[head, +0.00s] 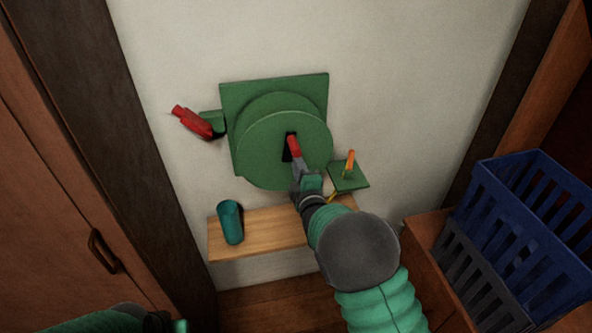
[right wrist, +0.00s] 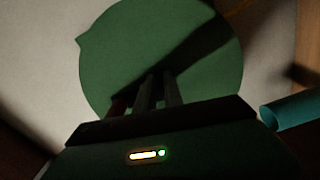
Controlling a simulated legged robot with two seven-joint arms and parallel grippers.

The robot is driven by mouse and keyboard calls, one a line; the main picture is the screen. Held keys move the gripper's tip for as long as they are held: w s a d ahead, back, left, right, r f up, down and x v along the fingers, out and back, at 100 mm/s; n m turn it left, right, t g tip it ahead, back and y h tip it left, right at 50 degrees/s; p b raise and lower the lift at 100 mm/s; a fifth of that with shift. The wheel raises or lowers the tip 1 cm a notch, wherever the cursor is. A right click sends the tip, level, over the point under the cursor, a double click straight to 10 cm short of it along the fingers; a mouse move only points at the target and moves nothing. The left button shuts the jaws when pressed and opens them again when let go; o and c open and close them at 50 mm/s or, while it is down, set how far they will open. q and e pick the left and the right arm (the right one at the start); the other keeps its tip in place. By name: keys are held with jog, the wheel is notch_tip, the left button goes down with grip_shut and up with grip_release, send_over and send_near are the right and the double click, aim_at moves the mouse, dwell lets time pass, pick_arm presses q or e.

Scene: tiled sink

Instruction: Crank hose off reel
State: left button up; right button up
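The green hose reel (head: 262,150) is mounted on the wall, and its round front disc (right wrist: 110,50) fills much of the right wrist view. A red crank handle (head: 293,146) sticks out at a dark slot or crank arm on the disc. My right gripper (head: 299,172) is at the handle, its fingers overlapping the handle's lower end. In the right wrist view its dark fingers (right wrist: 158,90) point at the disc, with a dim reddish piece beside them. Shadow hides whether they grip it. A red nozzle (head: 192,122) sits in a green holder left of the reel. My left gripper (head: 165,322) is partly cut off at the bottom edge.
A wooden shelf (head: 270,232) below the reel bears a teal cup (head: 231,222). A small green bracket (head: 348,177) with an orange-handled item (head: 350,162) is right of the reel. A blue crate (head: 520,240) stands at the right. A brown door (head: 60,200) is at the left.

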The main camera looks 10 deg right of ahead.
jog(key=o, duration=0.6)
jog(key=shift+a+r, duration=0.15)
jog(key=shift+a, duration=0.1)
pick_arm(q)
jog(key=shift+s+a+r, duration=0.1)
jog(key=shift+a, duration=0.3)
pick_arm(e)
jog(key=s, duration=0.8)
jog(key=shift+a+f, duration=0.25)
jog(key=shift+d, duration=0.15)
